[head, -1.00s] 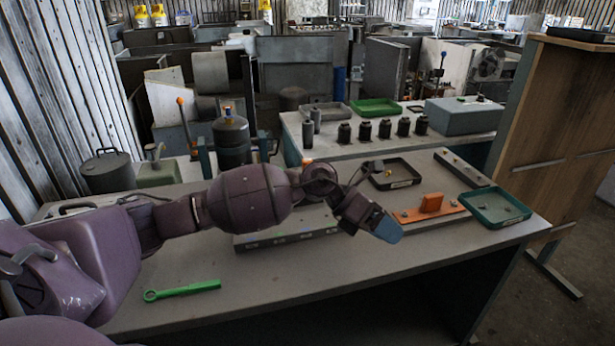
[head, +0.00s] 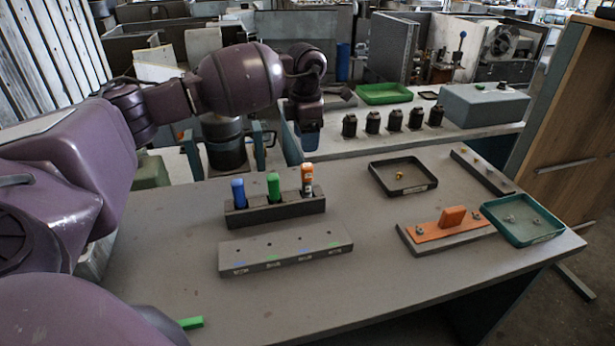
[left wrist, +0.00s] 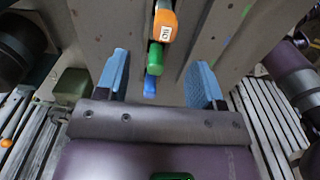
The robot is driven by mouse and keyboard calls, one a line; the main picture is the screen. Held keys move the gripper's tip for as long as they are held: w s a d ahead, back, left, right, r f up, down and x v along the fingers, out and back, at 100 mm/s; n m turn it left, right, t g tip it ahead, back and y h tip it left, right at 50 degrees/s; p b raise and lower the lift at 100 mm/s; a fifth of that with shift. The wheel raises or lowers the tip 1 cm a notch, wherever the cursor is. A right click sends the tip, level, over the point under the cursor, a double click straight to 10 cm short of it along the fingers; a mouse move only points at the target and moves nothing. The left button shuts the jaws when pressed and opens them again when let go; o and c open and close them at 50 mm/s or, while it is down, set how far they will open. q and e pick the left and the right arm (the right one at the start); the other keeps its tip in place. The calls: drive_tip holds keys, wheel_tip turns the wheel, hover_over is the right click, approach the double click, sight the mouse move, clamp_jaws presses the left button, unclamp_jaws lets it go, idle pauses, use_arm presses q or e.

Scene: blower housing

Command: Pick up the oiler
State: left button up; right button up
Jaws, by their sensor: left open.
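The orange tube with a white lettered label (head: 307,180), which I take to be the oiler, stands upright at the right end of a dark rack (head: 275,210). It also shows in the left wrist view (left wrist: 165,24), near the top. A green tube (head: 273,186) and a blue tube (head: 238,194) stand in the same rack. My left gripper (head: 309,141) is above and behind the oiler in the head view, apart from it. In the left wrist view its blue fingers (left wrist: 160,80) are spread, with nothing gripped. My right gripper is not in view.
A grey labelled block (head: 286,254) lies in front of the rack. A dark tray (head: 380,190), an orange fixture (head: 440,228) and a green tray (head: 545,236) are to the right. Several black cylinders (head: 373,122) stand on the rear bench.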

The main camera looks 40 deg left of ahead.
sight(307, 165)
use_arm(q)
drive_tip(key=shift+f, duration=0.35)
wheel_tip(307, 165, down, 4)
drive_tip(key=shift+s+d+f, duration=0.15)
drive_tip(key=shift+f, duration=0.75)
wheel_tip(307, 165, down, 4)
drive_tip(key=shift+d, duration=0.15)
drive_tip(key=shift+c, duration=0.5)
drive_tip(key=c, duration=0.5)
drive_tip(key=shift+c, duration=2.5)
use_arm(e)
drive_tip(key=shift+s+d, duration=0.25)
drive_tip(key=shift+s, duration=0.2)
